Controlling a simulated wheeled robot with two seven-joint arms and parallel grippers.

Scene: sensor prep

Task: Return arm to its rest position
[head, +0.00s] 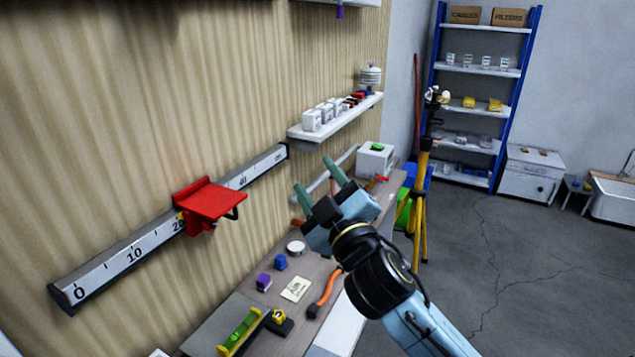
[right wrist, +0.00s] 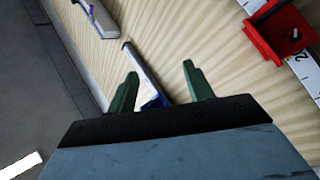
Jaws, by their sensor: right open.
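My right gripper (head: 317,178) is raised over the workbench (head: 225,315), in front of the wooden wall. Its two green fingers are spread apart, with nothing between them. In the right wrist view the open fingers (right wrist: 157,85) point toward the wall, with a rail and a blue item visible beyond them. My right arm comes in from the lower right. My left gripper does not show in either view.
A red bracket (head: 212,200) sits on the wall ruler (head: 130,255), left of the gripper. The bench holds an orange-handled tool (head: 326,290), a note card (head: 295,288), blue and purple blocks and a green level (head: 240,332). A yellow tripod (head: 421,200) stands behind.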

